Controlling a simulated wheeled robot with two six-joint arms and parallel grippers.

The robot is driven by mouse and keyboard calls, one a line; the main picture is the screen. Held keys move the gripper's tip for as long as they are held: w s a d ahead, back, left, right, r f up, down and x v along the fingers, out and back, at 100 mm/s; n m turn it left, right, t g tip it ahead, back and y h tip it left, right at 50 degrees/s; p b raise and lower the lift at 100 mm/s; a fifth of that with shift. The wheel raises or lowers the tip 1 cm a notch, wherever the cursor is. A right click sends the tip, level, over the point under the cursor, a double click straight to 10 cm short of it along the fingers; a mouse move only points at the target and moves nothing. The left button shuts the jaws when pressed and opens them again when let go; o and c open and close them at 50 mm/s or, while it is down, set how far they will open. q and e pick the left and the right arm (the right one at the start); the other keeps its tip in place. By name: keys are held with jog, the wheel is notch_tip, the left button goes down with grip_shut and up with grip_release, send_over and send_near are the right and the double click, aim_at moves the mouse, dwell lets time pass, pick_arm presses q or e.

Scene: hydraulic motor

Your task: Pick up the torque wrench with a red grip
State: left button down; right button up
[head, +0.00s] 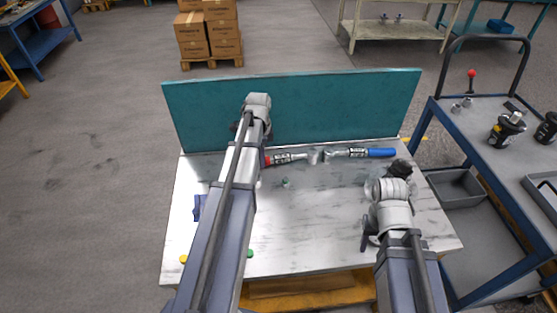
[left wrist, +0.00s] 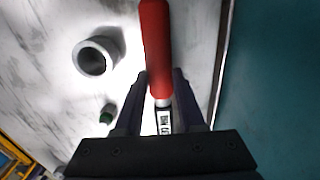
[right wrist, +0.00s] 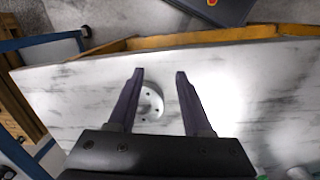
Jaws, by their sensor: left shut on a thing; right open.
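The torque wrench with a red grip (head: 288,158) is at the back of the white worktable (head: 320,225), near the teal panel. Its red grip (left wrist: 157,50) runs up from between the fingers in the left wrist view. My left gripper (left wrist: 161,85) is shut on the wrench at the lower end of the grip, by the pale labelled part. In the head view my left arm covers part of the red end. I cannot tell whether the wrench touches the table. My right gripper (right wrist: 160,73) is open and empty, over the table's right side.
A blue-grip wrench (head: 380,152) lies to the right of the red one. A grey ring-shaped part (left wrist: 92,59) and a small green part (left wrist: 107,114) are near the left gripper. A pale round flange (right wrist: 150,103) lies below the right gripper. The teal panel (head: 320,110) borders the back.

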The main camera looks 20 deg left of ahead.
jog(key=shift+r, duration=0.1)
dwell(0.6)
pick_arm(q)
notch_tip(320, 180, up, 10)
jog(key=p, duration=1)
pick_arm(e)
notch_tip(320, 180, up, 10)
pick_arm(q)
jog(key=c, duration=1)
grip_release()
jog(key=shift+c, duration=0.2)
grip_shut()
